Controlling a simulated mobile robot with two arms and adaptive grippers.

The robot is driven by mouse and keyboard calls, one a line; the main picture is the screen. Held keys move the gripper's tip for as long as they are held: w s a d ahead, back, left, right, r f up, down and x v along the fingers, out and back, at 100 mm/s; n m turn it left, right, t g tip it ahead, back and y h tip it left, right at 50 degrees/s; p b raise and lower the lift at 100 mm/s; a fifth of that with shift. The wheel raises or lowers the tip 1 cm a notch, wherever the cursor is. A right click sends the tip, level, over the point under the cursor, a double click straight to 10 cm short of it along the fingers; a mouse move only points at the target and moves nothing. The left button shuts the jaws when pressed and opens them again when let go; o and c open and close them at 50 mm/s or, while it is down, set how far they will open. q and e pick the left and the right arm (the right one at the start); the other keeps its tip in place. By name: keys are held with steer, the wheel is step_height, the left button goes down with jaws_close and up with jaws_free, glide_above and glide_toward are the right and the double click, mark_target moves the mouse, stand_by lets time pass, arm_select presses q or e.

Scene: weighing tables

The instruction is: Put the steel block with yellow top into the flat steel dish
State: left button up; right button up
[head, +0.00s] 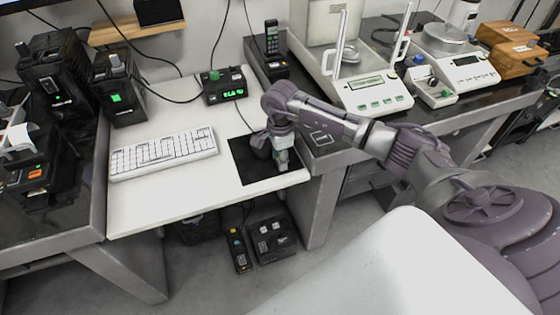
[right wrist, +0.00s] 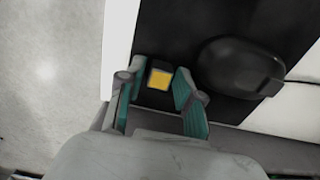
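The steel block with yellow top (right wrist: 160,79) shows in the right wrist view on a black mat (right wrist: 200,25), between my right gripper's (right wrist: 160,76) two teal-padded fingers. A narrow gap seems to show on each side of the block, so the fingers look open around it. In the head view my right gripper (head: 282,162) points down at the mat (head: 258,177), and I cannot make out the block there. A round, flat steel dish (head: 446,37) sits on the right balance. Another small steel round (head: 349,54) shows inside the left balance's shield. My left gripper is not in view.
A dark mouse (right wrist: 240,65) lies on the mat beside my right gripper. A white keyboard (head: 163,153) is left of the mat. The left balance (head: 367,92) with tall glass shield walls stands right of the white desk, and the right balance (head: 466,66) stands beyond it.

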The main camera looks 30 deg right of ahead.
jaws_close()
steer(key=shift+r, duration=0.2)
steer(key=shift+r, duration=0.25)
steer(key=r, duration=0.3)
steer(key=shift+s+d+r+b, duration=0.3)
steer(key=shift+s+r+b, duration=0.05)
steer(key=s+d+r+b, duration=0.1)
steer(key=s+d+r, duration=0.3)
steer(key=s+r, duration=0.45)
steer(key=s+a+r+n+p, duration=0.2)
steer(key=a+n, duration=0.7)
steer(key=n, duration=0.1)
steer(key=s+a+r+n+p, duration=0.2)
steer(key=s+a+n, duration=0.1)
steer(key=a+n, duration=0.6)
steer(key=shift+s+r+n+p, duration=0.15)
steer(key=shift+s+n+p, duration=0.2)
steer(key=shift+n, duration=0.45)
